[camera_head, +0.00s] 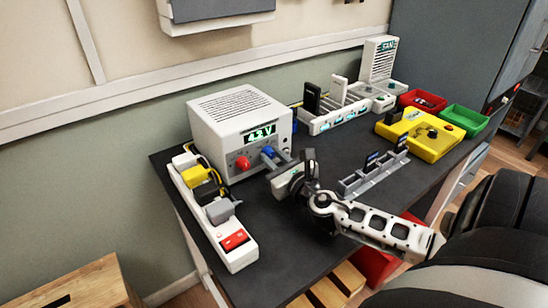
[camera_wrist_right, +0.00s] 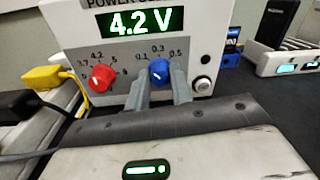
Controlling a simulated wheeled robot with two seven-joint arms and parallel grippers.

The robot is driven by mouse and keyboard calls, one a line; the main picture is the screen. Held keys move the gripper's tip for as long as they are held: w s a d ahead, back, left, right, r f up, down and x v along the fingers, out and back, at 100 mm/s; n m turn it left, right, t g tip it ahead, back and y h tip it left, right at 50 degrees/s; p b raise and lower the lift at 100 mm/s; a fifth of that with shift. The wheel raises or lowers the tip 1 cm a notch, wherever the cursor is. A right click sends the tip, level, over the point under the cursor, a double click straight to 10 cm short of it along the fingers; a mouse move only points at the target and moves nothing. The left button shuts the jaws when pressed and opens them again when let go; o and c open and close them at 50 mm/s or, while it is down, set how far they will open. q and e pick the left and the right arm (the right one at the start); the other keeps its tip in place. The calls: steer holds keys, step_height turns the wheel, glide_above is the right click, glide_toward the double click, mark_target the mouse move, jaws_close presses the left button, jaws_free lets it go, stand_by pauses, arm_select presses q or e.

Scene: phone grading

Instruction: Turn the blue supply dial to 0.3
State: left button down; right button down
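The white power supply (camera_head: 205,125) stands at the left back of the dark table, its display reading 4.2 V in the right wrist view. Its blue dial (camera_wrist_right: 160,70) is at the right of a red dial (camera_wrist_right: 101,77); marks 0.1, 0.3 and 0.5 surround the blue one. The blue dial also shows in the head view (camera_head: 268,152). My right gripper (camera_wrist_right: 161,78) is open, its two fingers apart at the left and right of the blue dial's lower part. I cannot tell whether they touch it. The dial's exact pointer direction is unclear. My left gripper is out of view.
A white power strip (camera_head: 236,254) with plugs and a red switch lies left of the supply. A grey slotted rack (camera_head: 368,181) stands right of my right gripper. A yellow device (camera_head: 425,146), red bin (camera_head: 423,98) and green bin (camera_head: 463,118) are farther right.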

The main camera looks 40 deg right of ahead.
steer(key=shift+m, duration=0.4)
steer(key=m, duration=0.3)
steer(key=shift+r+m, duration=0.1)
steer(key=shift+m, duration=0.2)
steer(key=shift+d+m+g+p, duration=0.1)
steer(key=shift+m+g+p, duration=0.35)
steer(key=shift+m, duration=1.65)
steer(key=c, duration=1.2)
jaws_free()
steer(key=shift+c, duration=0.2)
steer(key=shift+s, duration=0.1)
